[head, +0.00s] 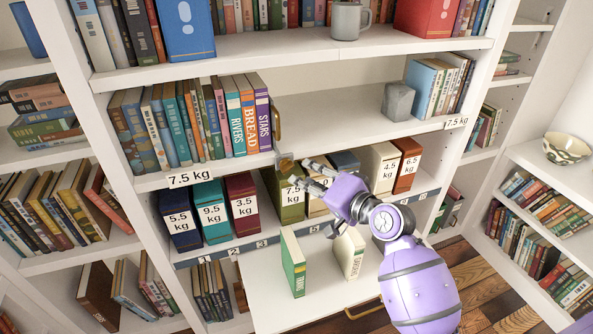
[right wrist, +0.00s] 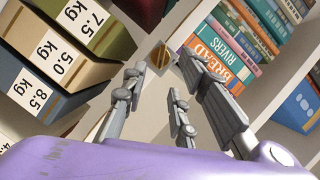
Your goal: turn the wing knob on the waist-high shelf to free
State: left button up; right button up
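The wing knob (head: 285,161) looks like a small brown-gold piece on a squarish grey plate, at the front edge of the waist-high shelf (head: 345,138). In the right wrist view the knob (right wrist: 160,57) shows just beyond my fingertips; its exact turn is too small to tell. My right gripper (head: 306,174) is open and empty, close to the right of the knob in the head view. In the right wrist view its grey fingers (right wrist: 160,68) stand apart, with the knob in line with the gap; I see no clear contact. My left gripper is not in view.
Labelled weight boxes (head: 213,211) stand in the row below, several close beside my right gripper. Books, including BREAD (head: 251,115), stand above the knob's left. A grey block (head: 398,101) sits farther right. A green book (head: 292,262) stands on the lower white panel.

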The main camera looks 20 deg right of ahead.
aim_at(290, 169)
jog(key=x, duration=0.6)
jog(key=shift+w+a, duration=0.15)
jog(key=shift+c, duration=0.6)
grip_shut()
